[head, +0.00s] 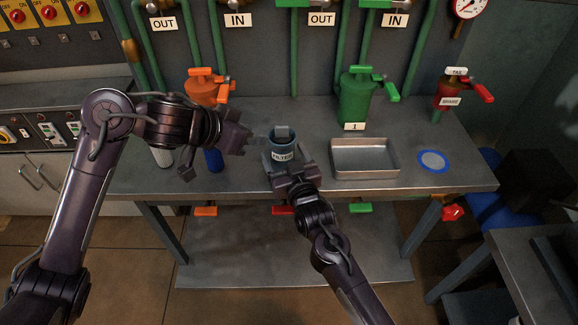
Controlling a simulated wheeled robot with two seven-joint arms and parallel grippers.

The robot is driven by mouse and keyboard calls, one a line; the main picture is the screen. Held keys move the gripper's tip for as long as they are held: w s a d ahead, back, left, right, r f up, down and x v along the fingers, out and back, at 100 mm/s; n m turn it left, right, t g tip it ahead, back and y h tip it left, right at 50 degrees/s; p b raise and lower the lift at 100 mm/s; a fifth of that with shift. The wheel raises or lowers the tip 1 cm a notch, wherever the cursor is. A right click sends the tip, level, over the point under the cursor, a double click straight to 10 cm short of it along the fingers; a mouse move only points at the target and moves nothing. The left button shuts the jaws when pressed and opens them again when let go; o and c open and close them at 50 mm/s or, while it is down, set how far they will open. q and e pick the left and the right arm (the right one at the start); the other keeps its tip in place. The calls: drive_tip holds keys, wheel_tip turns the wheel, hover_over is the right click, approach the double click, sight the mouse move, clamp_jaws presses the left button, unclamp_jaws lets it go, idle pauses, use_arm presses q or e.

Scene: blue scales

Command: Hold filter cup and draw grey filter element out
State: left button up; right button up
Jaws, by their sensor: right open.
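The filter cup (283,155) is a dark blue cup with a white FILTER label and stands upright on the grey bench. The grey filter element (282,131) shows as a grey block at the cup's mouth; its lower part is hidden inside. My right gripper (285,165) is open at the near side of the cup, low on it; whether it touches the cup is unclear. My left gripper (258,140) is just left of the cup, pointing right at about rim height, and apart from the element. Its fingers are too small to read.
An empty metal tray (366,175) stands right of the cup, with a blue-rimmed disc (433,161) beyond it. A green canister (358,100), an orange valve (205,88) and a red tagged valve (451,92) stand behind. A blue cylinder (213,160) is below my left wrist.

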sight(280, 149)
drive_tip(key=shift+x, duration=1.6)
drive_tip(key=c, duration=1.1)
